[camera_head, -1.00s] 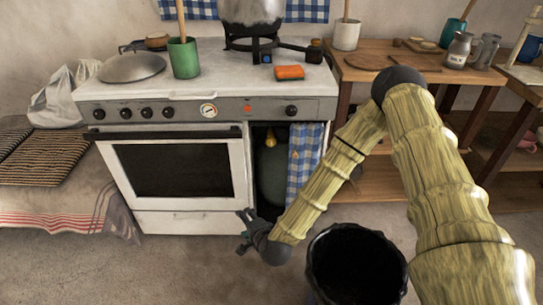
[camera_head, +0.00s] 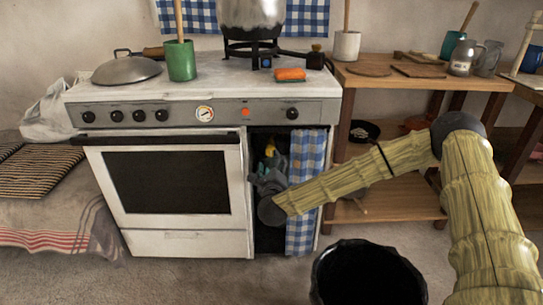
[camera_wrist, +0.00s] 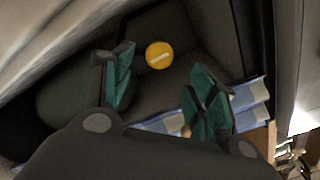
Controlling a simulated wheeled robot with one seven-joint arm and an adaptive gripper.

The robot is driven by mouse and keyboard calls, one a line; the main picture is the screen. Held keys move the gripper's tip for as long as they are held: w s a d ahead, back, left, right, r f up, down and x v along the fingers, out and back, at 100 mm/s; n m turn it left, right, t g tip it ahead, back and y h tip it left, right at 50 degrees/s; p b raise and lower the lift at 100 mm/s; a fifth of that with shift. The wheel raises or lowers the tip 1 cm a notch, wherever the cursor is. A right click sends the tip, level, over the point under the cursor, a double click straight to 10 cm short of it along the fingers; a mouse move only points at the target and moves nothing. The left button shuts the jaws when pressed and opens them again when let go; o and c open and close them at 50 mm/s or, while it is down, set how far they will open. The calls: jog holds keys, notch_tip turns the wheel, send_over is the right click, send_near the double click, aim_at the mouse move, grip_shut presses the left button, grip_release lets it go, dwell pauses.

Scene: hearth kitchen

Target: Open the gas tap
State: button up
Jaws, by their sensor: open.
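The gas tap is a round yellow knob with a pale bar across it in the wrist view (camera_wrist: 159,55). In the head view its yellow (camera_head: 270,149) shows in the dark compartment right of the oven, just above my gripper. The dark green gas cylinder (camera_wrist: 72,100) shows at left in the wrist view and is mostly hidden by my gripper in the head view. My gripper (camera_head: 271,168) is at the compartment's opening. In the wrist view my gripper (camera_wrist: 158,75) is open and empty, its teal pads apart, with the knob ahead of the gap and not between them.
A blue checked curtain (camera_head: 305,185) hangs at the compartment's right side, close to my wrist; it also shows near the right finger (camera_wrist: 250,98). The oven front (camera_head: 180,185) borders the left. A black bin (camera_head: 368,250) stands on the floor in front.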

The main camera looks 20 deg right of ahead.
aim_at(271, 154)
jog(key=b+x, duration=0.1)
jog(key=x, duration=0.7)
jog(key=shift+f+b, duration=0.1)
jog(key=shift+b, duration=0.25)
jog(key=c, duration=1)
